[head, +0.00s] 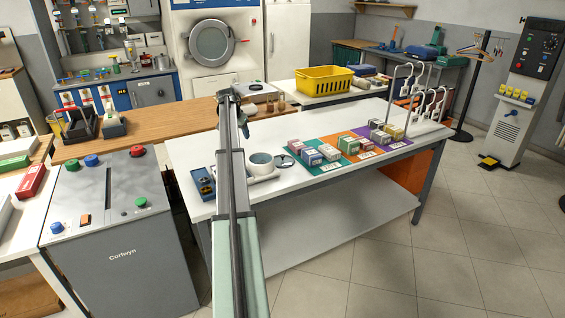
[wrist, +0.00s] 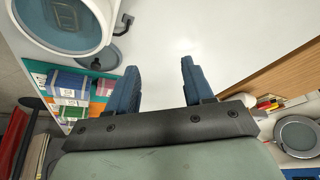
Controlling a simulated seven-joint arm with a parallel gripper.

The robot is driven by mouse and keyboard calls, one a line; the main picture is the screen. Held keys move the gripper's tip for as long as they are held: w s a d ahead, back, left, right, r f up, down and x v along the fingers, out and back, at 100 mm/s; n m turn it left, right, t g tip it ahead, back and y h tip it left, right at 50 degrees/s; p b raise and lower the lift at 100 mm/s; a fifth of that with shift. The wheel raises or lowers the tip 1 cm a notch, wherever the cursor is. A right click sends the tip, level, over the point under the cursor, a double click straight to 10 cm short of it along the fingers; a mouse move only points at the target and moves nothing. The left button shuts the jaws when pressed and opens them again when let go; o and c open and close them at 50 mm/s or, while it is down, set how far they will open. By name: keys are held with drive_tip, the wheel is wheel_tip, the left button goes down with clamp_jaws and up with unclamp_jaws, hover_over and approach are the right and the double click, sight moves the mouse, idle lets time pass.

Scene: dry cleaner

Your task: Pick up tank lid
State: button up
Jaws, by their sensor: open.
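The tank lid (head: 285,161) is a small dark grey disc lying on the white table, just right of a round white tank (head: 262,160) with a bluish inside. In the wrist view, the lid (wrist: 101,57) shows at the upper left, partly behind the rim of the tank (wrist: 67,44). My gripper (wrist: 158,66) is open, with two blue fingers apart and only bare white table showing between them. The lid is left of the fingers, outside the gap. In the head view, my arm crosses in front of the table and the fingertips are not clear.
Small boxes (head: 312,156) stand on coloured mats right of the lid. A blue tray (head: 203,183) lies at the table's left end. A white hanger rack (head: 413,106) and a yellow basket (head: 325,80) are farther off. The white table's (head: 217,152) back left is clear.

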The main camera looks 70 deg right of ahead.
drive_tip(key=s+d+r+m+g+y, duration=0.1)
drive_tip(key=s+d+m, duration=0.25)
drive_tip(key=s, duration=1.15)
drive_tip(key=shift+n, duration=0.25)
drive_tip(key=x, duration=0.8)
drive_tip(key=shift+s+d, duration=0.15)
drive_tip(key=shift+d, duration=0.15)
drive_tip(key=shift+a+x, duration=0.2)
drive_tip(key=shift+x, duration=1.15)
drive_tip(key=shift+a+x, duration=0.2)
drive_tip(key=shift+x, duration=1.15)
drive_tip(key=shift+f, duration=0.15)
drive_tip(key=shift+c, duration=0.3)
clamp_jaws()
